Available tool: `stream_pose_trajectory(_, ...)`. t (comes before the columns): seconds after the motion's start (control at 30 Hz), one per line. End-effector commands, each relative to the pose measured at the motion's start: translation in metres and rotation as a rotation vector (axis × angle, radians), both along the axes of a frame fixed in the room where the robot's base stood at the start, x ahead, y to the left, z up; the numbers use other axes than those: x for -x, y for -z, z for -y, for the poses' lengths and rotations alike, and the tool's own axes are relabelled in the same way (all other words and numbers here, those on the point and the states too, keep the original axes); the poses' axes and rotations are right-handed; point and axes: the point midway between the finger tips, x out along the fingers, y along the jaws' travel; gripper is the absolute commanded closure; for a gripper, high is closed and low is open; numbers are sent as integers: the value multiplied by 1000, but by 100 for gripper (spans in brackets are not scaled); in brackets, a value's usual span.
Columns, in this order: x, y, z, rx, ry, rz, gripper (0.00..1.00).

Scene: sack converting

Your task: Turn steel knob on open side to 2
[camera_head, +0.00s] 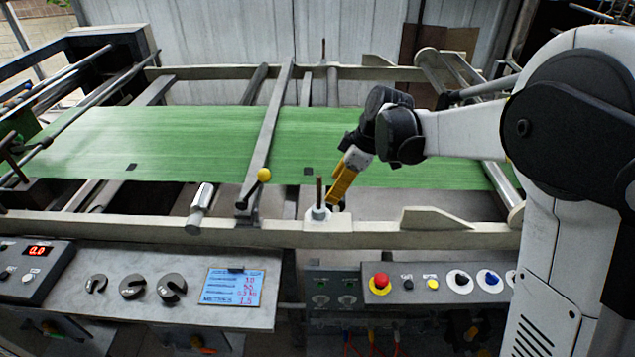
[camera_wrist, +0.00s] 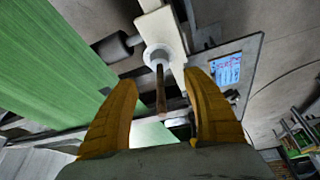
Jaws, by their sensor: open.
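The steel knob (camera_head: 319,213) is a pale round collar at the base of an upright brown rod (camera_head: 319,190), on the near rail of the frame. In the wrist view the knob (camera_wrist: 158,54) lies beyond my fingertips, and the rod (camera_wrist: 161,95) points back between the fingers. My gripper (camera_head: 335,203) has yellow fingers and slants down just right of the rod. In the wrist view the gripper (camera_wrist: 162,78) is open, with one finger on each side of the rod. No contact with the knob is visible. No scale marks around the knob are readable.
A green web (camera_head: 210,140) runs across the frame behind.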

Motion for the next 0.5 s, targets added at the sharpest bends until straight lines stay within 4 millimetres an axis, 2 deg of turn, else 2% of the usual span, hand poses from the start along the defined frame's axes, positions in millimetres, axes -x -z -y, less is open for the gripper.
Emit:
stream_pose_trajectory(0.17,-5,15,-7,-3,-30,0,42)
stream_pose_trajectory(0.5,-13,76,-31,-2,-28,0,42)
